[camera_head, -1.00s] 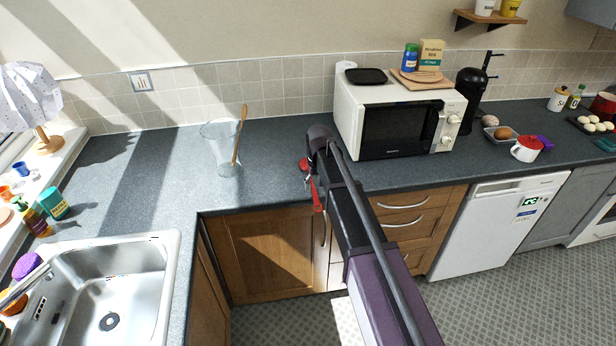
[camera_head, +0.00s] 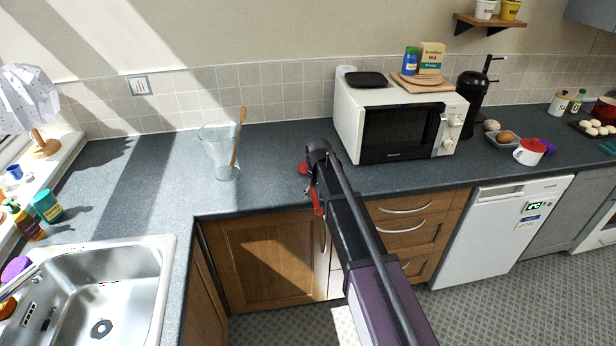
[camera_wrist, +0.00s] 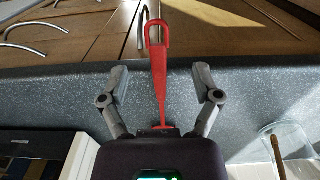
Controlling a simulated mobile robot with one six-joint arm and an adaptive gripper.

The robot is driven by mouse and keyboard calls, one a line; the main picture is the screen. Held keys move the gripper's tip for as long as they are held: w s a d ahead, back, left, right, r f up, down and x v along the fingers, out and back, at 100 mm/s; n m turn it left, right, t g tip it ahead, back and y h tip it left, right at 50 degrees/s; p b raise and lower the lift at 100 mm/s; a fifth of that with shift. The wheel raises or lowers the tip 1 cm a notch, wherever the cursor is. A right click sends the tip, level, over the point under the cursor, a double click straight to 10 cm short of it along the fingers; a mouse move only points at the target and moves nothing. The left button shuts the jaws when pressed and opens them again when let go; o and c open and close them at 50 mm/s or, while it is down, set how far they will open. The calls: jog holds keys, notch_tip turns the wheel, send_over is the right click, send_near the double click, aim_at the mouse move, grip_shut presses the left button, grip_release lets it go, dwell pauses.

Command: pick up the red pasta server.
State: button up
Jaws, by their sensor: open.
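The red pasta server (camera_head: 317,203) lies near the front edge of the dark worktop, left of the microwave, with its handle reaching out past the edge. In the wrist view the server (camera_wrist: 158,70) runs lengthwise between the two fingers, its looped handle end at the top. My gripper (camera_wrist: 161,78) is open, one finger on each side of the handle with a gap on both sides. In the head view my arm partly covers the server, and its head end shows just left of my wrist.
A clear jug (camera_head: 222,160) holding a wooden utensil stands to the left. The white microwave (camera_head: 346,124) is close behind on the right. Drawers with metal handles (camera_head: 403,226) are below the worktop edge. The worktop between jug and server is clear.

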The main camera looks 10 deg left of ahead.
aim_at(318, 207)
jog(key=shift+f, duration=0.15)
jog(key=shift+w+d+f+b, duration=0.1)
jog(key=shift+d+f+b, duration=0.05)
jog(key=shift+f+b, duration=2.4)
jog(key=shift+r, duration=0.1)
grip_shut()
